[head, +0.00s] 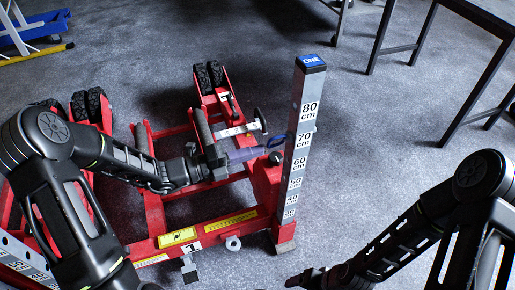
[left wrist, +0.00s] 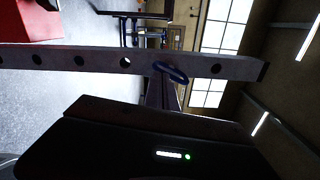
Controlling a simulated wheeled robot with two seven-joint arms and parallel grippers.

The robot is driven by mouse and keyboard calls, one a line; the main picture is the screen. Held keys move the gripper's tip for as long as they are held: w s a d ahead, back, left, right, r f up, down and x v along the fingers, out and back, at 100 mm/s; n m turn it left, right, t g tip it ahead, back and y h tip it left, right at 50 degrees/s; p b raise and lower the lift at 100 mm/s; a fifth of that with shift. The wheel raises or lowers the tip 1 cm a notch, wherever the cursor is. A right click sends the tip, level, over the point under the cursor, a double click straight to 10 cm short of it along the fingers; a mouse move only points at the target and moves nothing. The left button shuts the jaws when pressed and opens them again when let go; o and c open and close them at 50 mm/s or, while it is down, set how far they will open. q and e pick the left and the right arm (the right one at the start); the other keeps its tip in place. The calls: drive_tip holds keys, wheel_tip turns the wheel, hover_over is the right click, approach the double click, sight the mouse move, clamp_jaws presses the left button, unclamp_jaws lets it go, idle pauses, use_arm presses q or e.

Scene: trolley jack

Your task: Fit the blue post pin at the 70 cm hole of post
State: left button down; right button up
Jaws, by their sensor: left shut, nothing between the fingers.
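The grey post (head: 296,150) stands upright at the red jack's right corner, with a blue "ONE" cap and height labels. The blue post pin (head: 278,141) shows its ring handle beside the post near the 70 cm label. In the left wrist view the ring (left wrist: 172,73) sits at the second hole from the post's top end, with open holes on both sides; how deep the pin sits is hidden. My left gripper (head: 262,152) is shut and empty, close to the ring on its left. My right gripper (head: 297,281) is low at the bottom edge, mostly cut off.
The red jack frame (head: 155,200) with black wheels (head: 208,75) lies under my left arm. A dark table (head: 440,60) stands at the upper right. A blue-and-yellow stand (head: 35,35) is at the upper left.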

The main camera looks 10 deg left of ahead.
use_arm(q)
drive_tip(key=shift+s+a, duration=0.4)
drive_tip(key=shift+a, duration=0.2)
drive_tip(key=shift+s, duration=0.1)
drive_tip(key=shift+a, duration=0.2)
drive_tip(key=p+v, duration=0.1)
drive_tip(key=v, duration=0.6)
drive_tip(key=shift+s+a+p, duration=0.2)
drive_tip(key=shift+a+p, duration=0.05)
drive_tip(key=shift+p, duration=0.05)
